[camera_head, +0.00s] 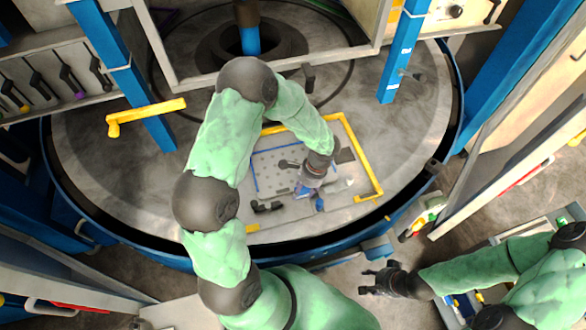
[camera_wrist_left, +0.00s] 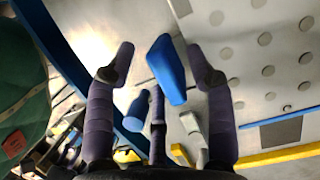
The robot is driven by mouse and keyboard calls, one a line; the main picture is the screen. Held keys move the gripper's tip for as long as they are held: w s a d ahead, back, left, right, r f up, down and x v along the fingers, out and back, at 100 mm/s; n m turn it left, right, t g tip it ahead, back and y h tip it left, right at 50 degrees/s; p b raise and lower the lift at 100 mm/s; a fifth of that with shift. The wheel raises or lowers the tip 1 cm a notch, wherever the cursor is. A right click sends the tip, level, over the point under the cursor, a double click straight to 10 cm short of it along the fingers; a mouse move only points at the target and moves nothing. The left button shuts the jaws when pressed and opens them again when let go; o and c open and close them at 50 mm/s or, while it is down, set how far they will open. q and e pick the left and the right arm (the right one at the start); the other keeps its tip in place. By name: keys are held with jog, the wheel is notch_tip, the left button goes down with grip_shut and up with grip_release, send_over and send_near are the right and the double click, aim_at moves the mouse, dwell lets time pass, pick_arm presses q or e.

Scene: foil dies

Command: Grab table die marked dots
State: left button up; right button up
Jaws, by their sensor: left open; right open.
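A grey plate with rows of round dots (camera_head: 272,172) lies on the round table, inside a yellow frame. In the left wrist view the dotted plate (camera_wrist_left: 262,55) fills the upper right. My left gripper (camera_head: 306,190) is over the plate's right side, open. In the left wrist view, a blue block (camera_wrist_left: 168,72) shows between its spread fingers; I cannot tell whether it belongs to the dotted plate. A blue cylinder (camera_wrist_left: 137,112) lies beside it. No finger visibly closes on either. My right gripper (camera_head: 372,280) is open and empty, off the table's front edge.
The yellow frame (camera_head: 366,165) rises around the plate's back and right. Blue posts (camera_head: 400,60) and a yellow handle (camera_head: 146,116) stand around the round table (camera_head: 415,110). Small dark parts (camera_head: 267,207) lie in front of the plate.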

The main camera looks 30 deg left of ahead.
pick_arm(q)
jog(key=shift+x, duration=1.25)
jog(key=shift+w, duration=0.1)
grip_shut()
jog(key=shift+r, duration=0.1)
